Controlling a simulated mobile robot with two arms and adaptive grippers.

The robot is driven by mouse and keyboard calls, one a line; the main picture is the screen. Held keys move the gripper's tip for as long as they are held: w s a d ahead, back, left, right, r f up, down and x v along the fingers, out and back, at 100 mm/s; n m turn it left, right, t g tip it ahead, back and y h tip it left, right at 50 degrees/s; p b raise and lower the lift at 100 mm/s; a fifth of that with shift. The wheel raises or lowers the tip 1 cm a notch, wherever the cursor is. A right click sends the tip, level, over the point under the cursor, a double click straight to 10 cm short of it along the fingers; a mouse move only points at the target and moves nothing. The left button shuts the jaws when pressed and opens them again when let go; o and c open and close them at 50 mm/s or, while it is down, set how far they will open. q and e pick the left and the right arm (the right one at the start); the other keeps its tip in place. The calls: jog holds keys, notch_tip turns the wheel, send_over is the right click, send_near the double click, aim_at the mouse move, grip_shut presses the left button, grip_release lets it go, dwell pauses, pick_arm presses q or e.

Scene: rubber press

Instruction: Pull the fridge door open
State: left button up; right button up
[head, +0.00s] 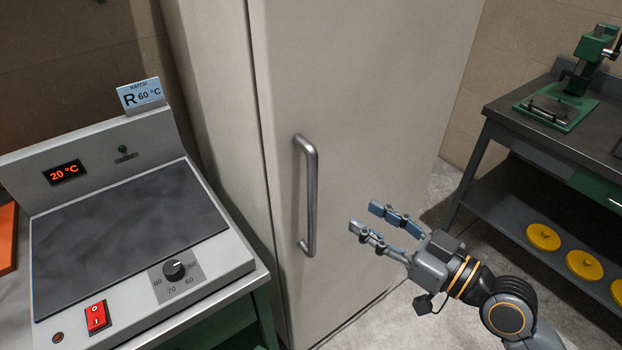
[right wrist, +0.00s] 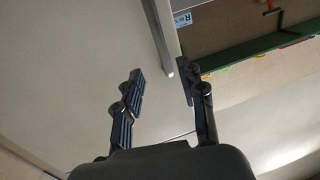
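The fridge door (head: 380,90) is a tall, pale grey panel in the middle of the head view. It looks shut against the fridge body (head: 213,100). Its upright metal handle (head: 311,195) is near the door's left edge. My right gripper (head: 365,216) is open and empty to the right of the handle, its fingers pointing toward it. In the right wrist view the handle (right wrist: 161,35) reaches down toward the gap between the two open fingers (right wrist: 160,88), with its end just beyond the tips. My left gripper is in neither view.
A heating plate (head: 125,235) with a red switch and a 20 °C display stands on a bench at left. A dark bench (head: 490,130) with a green press (head: 570,100) is at right, yellow discs on its lower shelf. Floor (head: 400,300) shows between fridge and bench.

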aim_at(316, 183)
jog(key=p+x, duration=0.1)
jog(key=x, duration=0.3)
jog(key=p+x, duration=0.2)
jog(key=x, duration=0.2)
jog(key=p+x, duration=0.1)
jog(key=x, duration=0.3)
jog(key=shift+w+a+r+p, duration=0.1)
jog(key=shift+r+p, duration=0.15)
jog(key=shift+p, duration=0.1)
jog(key=shift+w+a+f, duration=0.1)
jog(key=shift+w+a, duration=0.4)
jog(key=shift+a, duration=0.05)
jog(key=shift+c, duration=0.2)
grip_shut()
